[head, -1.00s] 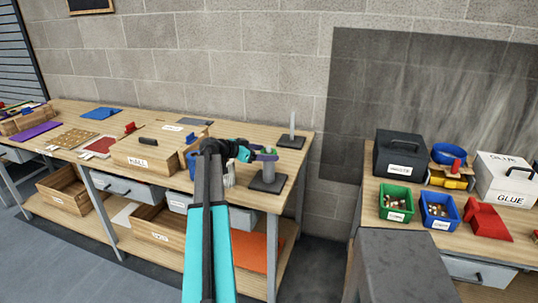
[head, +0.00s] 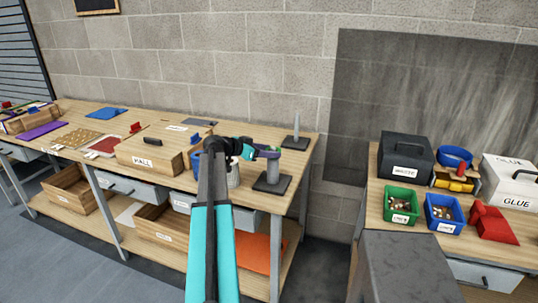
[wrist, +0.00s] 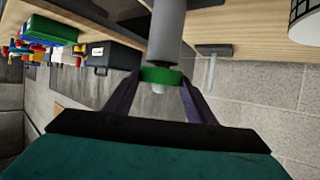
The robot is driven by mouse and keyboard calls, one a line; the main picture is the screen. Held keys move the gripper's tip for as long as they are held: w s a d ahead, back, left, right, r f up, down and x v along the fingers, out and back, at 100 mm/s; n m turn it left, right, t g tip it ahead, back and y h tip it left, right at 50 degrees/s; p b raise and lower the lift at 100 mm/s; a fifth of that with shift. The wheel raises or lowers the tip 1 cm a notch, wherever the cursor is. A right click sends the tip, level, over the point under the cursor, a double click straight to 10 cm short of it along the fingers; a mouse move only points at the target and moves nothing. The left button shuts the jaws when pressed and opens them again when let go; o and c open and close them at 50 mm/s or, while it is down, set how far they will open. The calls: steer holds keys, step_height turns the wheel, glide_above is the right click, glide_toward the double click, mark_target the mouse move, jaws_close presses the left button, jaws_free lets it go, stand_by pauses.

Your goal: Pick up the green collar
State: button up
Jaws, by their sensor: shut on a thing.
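The green collar (wrist: 161,75) is a short ring at the end of a grey post (wrist: 168,35) in the wrist view. A pale tip shows just beyond the collar, so it appears to sit around the post's narrow end. My gripper (wrist: 161,82) has its two purple fingers on opposite sides of the collar, shut on it. In the head view my gripper (head: 267,153) is at the top of the post (head: 272,170), which stands upright on a dark square base (head: 271,184) near the bench's right end. The collar is barely visible there.
A second, thinner post (head: 296,128) stands behind on the same bench. A light cup (head: 233,175) is close on the left, with the wooden HALL box (head: 150,153) further left. The right bench holds a green bin (head: 402,202) and a blue bin (head: 442,210).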

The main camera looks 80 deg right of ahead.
steer(key=shift+r+b, duration=1.3)
steer(key=shift+r, duration=3.2)
steer(key=shift+w, duration=0.1)
